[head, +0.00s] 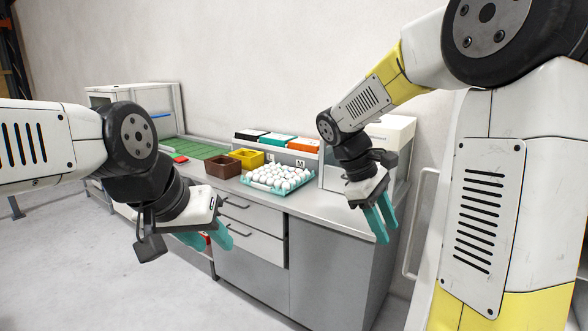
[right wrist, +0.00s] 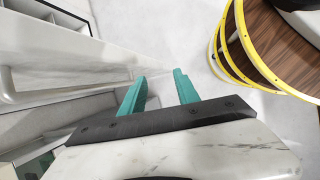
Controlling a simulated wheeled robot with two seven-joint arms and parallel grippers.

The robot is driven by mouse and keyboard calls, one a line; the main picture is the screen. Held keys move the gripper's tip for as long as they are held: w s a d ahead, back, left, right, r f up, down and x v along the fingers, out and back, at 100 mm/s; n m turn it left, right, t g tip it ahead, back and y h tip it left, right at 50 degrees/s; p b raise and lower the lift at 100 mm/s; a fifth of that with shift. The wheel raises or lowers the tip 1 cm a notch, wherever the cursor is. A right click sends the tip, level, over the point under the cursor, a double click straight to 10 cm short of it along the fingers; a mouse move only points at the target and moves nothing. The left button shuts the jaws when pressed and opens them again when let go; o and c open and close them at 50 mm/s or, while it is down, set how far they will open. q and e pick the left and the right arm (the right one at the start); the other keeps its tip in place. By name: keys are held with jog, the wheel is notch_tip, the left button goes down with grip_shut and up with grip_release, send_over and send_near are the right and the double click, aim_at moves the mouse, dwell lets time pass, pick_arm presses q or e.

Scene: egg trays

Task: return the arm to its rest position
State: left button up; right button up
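My right gripper (head: 388,232) hangs fingers down in front of the counter's right end. In the right wrist view its two teal fingers (right wrist: 161,76) stand apart with nothing between them. My left gripper (head: 213,241) is at the lower left of the head view, in front of the drawers. A teal tray (head: 265,190) filled with several white eggs (head: 277,176) sits on the counter, away from both grippers.
The grey counter (head: 318,209) has drawers below. A brown crate (head: 223,168) and a yellow crate (head: 247,158) stand left of the tray. Black, teal and orange bins (head: 303,146) are behind it. A green conveyor (head: 192,149) lies further left. The floor (head: 70,260) at left is clear.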

jog(key=s+a+r+m+t+y, duration=0.2)
jog(key=s+m+t+y, duration=0.1)
jog(key=s, duration=0.3)
jog(key=s+a+r+m+t+y, duration=0.3)
jog(key=s+m+t+y, duration=0.1)
jog(key=s+m, duration=0.2)
jog(key=shift+a, duration=0.3)
jog(key=shift+s, duration=0.1)
